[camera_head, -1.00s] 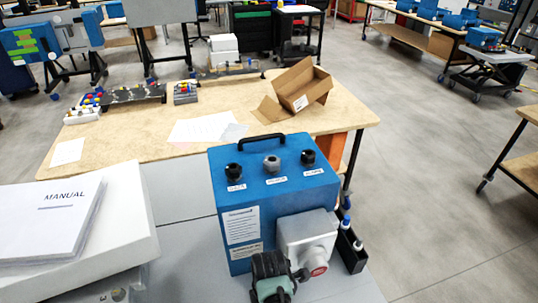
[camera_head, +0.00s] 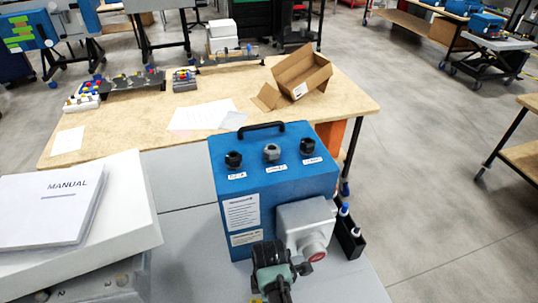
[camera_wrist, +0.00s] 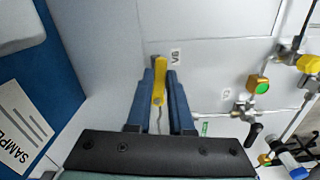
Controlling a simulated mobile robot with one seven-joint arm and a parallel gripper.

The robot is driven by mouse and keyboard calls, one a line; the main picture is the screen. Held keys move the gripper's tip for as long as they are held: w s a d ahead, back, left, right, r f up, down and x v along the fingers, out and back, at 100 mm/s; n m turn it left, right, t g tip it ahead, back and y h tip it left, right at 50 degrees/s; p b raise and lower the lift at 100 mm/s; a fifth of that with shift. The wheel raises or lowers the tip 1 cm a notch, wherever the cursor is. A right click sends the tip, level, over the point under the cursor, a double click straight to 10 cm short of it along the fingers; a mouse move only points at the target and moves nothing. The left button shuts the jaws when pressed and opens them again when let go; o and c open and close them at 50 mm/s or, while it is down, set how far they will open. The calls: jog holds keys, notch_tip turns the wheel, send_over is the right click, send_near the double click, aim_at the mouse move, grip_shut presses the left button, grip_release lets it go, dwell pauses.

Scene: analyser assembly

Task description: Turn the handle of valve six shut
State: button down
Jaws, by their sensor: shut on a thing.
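The yellow handle of valve six (camera_wrist: 160,88) stands in the middle of the wrist view, beside the label V6 (camera_wrist: 175,57) on a pale panel. My gripper (camera_wrist: 161,74) has one blue finger on each side of the handle and is shut on it. The handle runs lengthwise between the fingers. The valve body behind it is mostly hidden. In the head view my wrist (camera_head: 272,266) shows at the bottom, in front of the blue box, and the fingertips and valve six cannot be made out there.
Another valve with a dark handle (camera_wrist: 255,132) and a yellow fitting with a green face (camera_wrist: 258,84) sit on pipes to the right. A blue block with a sample label (camera_wrist: 18,130) is close on the left. The blue box (camera_head: 270,185) stands near my wrist.

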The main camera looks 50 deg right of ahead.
jog(key=m+p, duration=0.1)
jog(key=a+m+p, duration=0.1)
jog(key=m, duration=0.1)
jog(key=shift+s+r+m, duration=0.15)
jog(key=shift+s+m, duration=0.15)
jog(key=shift+s, duration=0.1)
jog(key=m, duration=0.1)
jog(key=a+m+p, duration=0.1)
jog(key=m, duration=0.1)
jog(key=m+p, duration=0.1)
jog(key=shift+s+a+m, duration=0.25)
jog(key=shift+a+m, duration=0.05)
jog(key=m, duration=0.1)
jog(key=a+m, duration=0.1)
jog(key=m+p, duration=0.1)
jog(key=m, duration=0.1)
jog(key=shift+a, duration=0.25)
jog(key=shift+w+a+m+p, duration=0.15)
jog(key=shift+a+m, duration=0.15)
jog(key=shift+m, duration=0.65)
jog(key=shift+w+a+m+p, duration=0.15)
jog(key=shift+a+m, duration=0.1)
jog(key=shift+m, duration=0.7)
jog(key=c, duration=0.8)
grip_release()
